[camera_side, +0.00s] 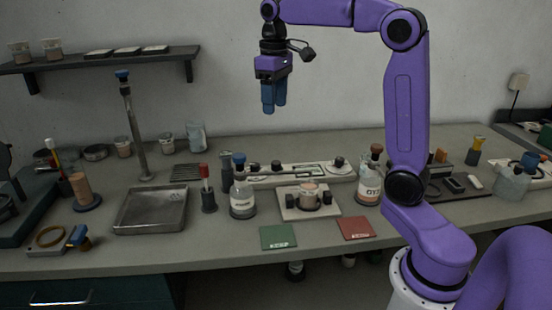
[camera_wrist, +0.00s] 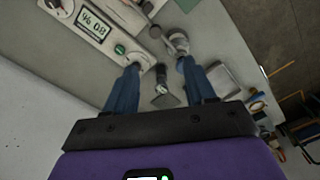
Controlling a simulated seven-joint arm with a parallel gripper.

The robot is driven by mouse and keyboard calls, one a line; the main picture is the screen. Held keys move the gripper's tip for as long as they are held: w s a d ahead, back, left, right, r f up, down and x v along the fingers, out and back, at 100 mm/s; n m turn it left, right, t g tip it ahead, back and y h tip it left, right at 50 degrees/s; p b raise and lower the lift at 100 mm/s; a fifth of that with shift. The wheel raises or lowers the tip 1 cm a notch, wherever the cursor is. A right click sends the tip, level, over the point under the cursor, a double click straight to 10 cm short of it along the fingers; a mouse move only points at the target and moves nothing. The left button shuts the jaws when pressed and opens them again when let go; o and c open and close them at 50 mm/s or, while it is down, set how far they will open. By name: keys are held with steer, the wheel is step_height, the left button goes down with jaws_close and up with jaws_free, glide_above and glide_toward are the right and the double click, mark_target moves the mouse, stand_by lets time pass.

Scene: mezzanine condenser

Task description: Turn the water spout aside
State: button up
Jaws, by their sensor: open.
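The water spout (camera_side: 134,130) is a tall, slim metal post with a blue top, standing at the left of the bench behind a shallow metal tray (camera_side: 150,211). Its outlet direction is hard to make out. My gripper (camera_side: 273,108) hangs high above the middle of the bench, to the right of the spout and well apart from it. Its blue fingers point down and are open, with nothing between them. In the wrist view my gripper (camera_wrist: 159,66) shows both fingers spread over the bench; I cannot make out the spout clearly there.
A dark grate (camera_side: 187,172) lies right of the spout's foot. A wall shelf (camera_side: 100,59) is at upper left. The air between gripper and spout looks clear.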

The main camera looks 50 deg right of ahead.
steer(key=d, duration=0.1)
glide_toward(276, 162)
step_height(276, 162, down, 9)
steer(key=shift+r, duration=0.15)
stand_by(0.5)
steer(key=shift+a, duration=0.1)
jaws_close()
